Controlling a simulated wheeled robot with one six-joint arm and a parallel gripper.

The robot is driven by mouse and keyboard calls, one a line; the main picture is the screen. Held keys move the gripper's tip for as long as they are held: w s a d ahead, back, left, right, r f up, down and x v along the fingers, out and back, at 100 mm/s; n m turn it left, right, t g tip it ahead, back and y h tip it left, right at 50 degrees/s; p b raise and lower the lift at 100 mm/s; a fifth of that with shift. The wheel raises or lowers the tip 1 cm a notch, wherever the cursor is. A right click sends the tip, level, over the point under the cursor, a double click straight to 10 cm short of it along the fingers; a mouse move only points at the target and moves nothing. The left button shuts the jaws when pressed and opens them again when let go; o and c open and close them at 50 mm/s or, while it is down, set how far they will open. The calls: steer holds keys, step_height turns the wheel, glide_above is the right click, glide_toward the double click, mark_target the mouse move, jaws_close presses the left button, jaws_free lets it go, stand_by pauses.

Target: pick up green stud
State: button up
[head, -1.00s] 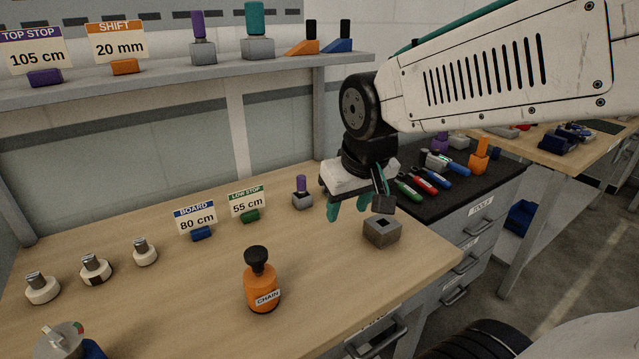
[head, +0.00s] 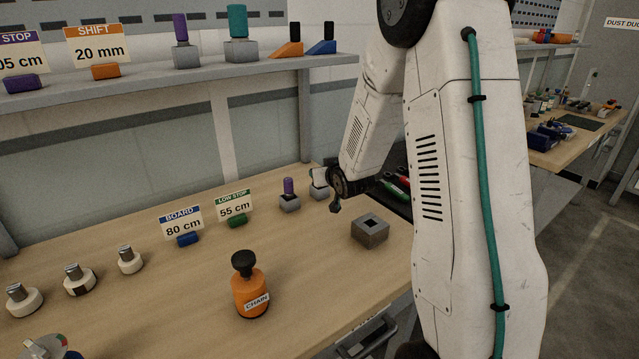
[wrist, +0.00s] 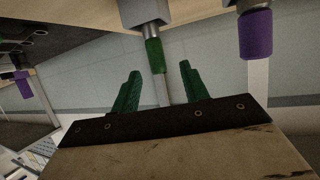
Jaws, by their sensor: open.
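The green stud (wrist: 154,54) stands out from a grey block (wrist: 145,12) at the top middle of the wrist view, which shows the bench tipped over. My gripper (wrist: 160,68) is open, its two green fingers on either side of the stud's line in the picture. The stud's tip shows between the fingertips; I see no contact and cannot judge the depth gap. In the head view the grey block (head: 319,191) is beside my wrist at the bench's back; the stud and fingers are not clear there.
A purple stud (head: 289,187) in its own grey block is close by on the left. An empty grey block with a square hole (head: 370,231) stands nearer on the bench. An orange CHAIN bottle (head: 250,290) is in front. The shelf (head: 130,88) runs above the back.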

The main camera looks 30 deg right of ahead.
steer(key=x, duration=0.6)
steer(key=shift+d+f, duration=0.1)
jaws_close()
